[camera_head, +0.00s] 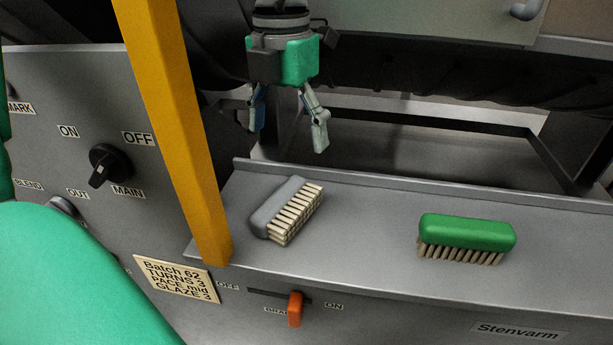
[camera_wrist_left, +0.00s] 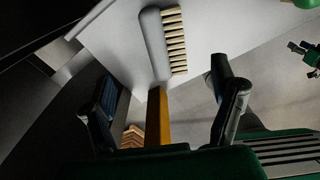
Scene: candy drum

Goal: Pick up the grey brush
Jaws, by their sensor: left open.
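The grey brush (camera_head: 286,209) lies on the grey ledge, bristles facing right, near the yellow post. It also shows in the left wrist view (camera_wrist_left: 154,44), at the top centre beyond the fingers. My left gripper (camera_head: 289,127) hangs above and behind the brush in the head view, apart from it. Its fingers are spread and empty; they also show in the left wrist view (camera_wrist_left: 163,82). A dark green part (camera_wrist_left: 306,55) at the right edge of the left wrist view may be my right gripper; its jaws are too small to tell.
A green brush (camera_head: 467,232) lies farther right on the ledge (camera_head: 360,235). A yellow post (camera_head: 176,125) rises left of the grey brush. A panel with a black knob (camera_head: 110,166) and an orange lever (camera_head: 295,309) borders the ledge. Bare ledge separates the brushes.

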